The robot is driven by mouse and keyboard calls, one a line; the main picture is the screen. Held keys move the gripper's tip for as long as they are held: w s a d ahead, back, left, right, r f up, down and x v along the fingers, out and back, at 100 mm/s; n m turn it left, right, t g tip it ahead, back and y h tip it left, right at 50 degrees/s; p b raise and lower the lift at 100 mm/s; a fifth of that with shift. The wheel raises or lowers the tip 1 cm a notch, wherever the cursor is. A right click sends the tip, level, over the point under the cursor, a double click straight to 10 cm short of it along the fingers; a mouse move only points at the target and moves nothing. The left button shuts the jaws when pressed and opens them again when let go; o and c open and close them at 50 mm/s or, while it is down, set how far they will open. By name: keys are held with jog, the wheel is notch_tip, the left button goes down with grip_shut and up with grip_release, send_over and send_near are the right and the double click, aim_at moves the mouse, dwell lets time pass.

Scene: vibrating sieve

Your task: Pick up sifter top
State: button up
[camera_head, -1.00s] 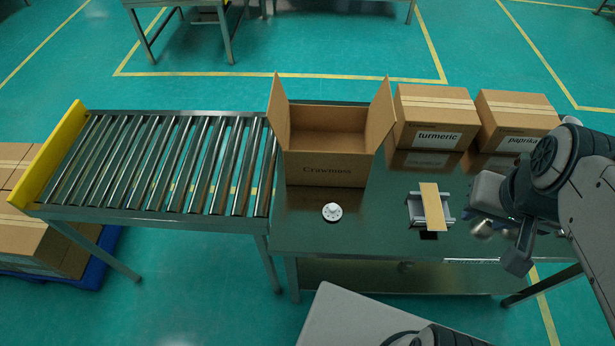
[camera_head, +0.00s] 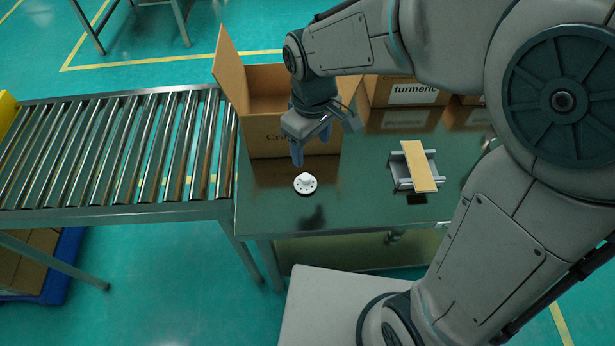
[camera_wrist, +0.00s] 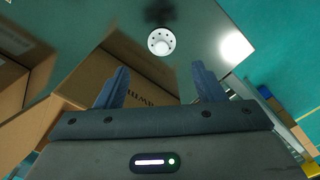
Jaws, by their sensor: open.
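The sifter top, a small white round piece with a raised middle and dark holes around its flange (camera_head: 305,184), lies on the dark shiny metal table (camera_head: 270,213) in front of the open cardboard box. It also shows near the top middle of the wrist view (camera_wrist: 161,42). My gripper (camera_head: 312,152) points down above the table, just behind and above the sifter top, apart from it. In the wrist view its two blue-grey fingers (camera_wrist: 160,82) stand apart with nothing between them.
The open cardboard box (camera_head: 262,140) stands close behind my gripper. A metal fixture with a tan board on top (camera_head: 420,167) sits to the right. A box marked turmeric (camera_head: 408,93) stands at the back right. A roller conveyor (camera_head: 120,150) adjoins the table's left side.

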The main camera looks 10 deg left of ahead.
aim_at(307, 178)
jog(key=f, duration=0.8)
jog(key=shift+a+f+b, duration=0.2)
jog(key=shift+a+b, duration=0.05)
jog(key=shift+b, duration=0.15)
jog(key=shift+w+a+f, duration=0.1)
jog(key=shift+f, duration=1.4)
jog(key=shift+w+a+f, duration=0.1)
jog(key=shift+f, duration=1.35)
jog(key=c, duration=0.8)
